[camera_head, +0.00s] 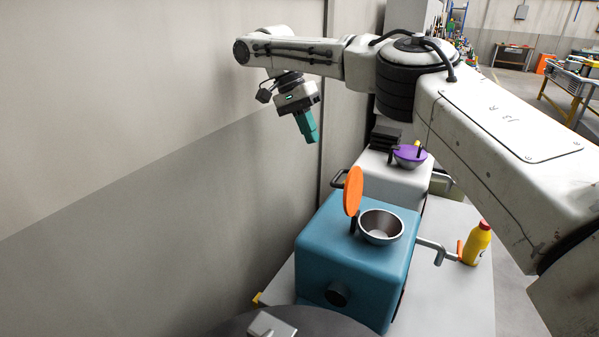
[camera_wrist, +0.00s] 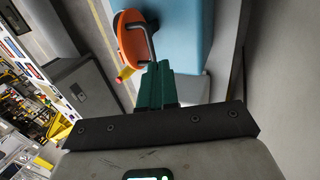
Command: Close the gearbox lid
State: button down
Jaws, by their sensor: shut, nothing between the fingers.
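The teal-blue gearbox (camera_head: 330,235) stands on a light base by the wall. Its round orange lid (camera_head: 353,191) stands upright on the left side of the metal bowl-shaped opening (camera_head: 381,227), which is uncovered. My gripper (camera_head: 310,140) has teal fingers, is shut and empty, and hangs above and to the left of the lid, apart from it. In the wrist view the orange lid (camera_wrist: 128,45) shows ahead of my gripper (camera_wrist: 157,68), with part of the blue gearbox (camera_wrist: 184,35) beside it. The fingers overlap the lid's lower part in that view; the head view shows a gap.
A yellow bottle (camera_head: 477,243) stands on the base right of the gearbox, near a grey crank handle (camera_head: 436,250). A plain wall (camera_head: 150,150) bounds the left.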

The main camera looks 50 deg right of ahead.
aim_at(345, 190)
jog(key=x, duration=1)
jog(key=shift+r, duration=0.1)
dwell(0.3)
jog(key=shift+s+r+t+b, duration=0.3)
jog(key=shift+s+t, duration=0.15)
jog(key=shift+t, duration=0.55)
jog(key=shift+s, duration=0.1)
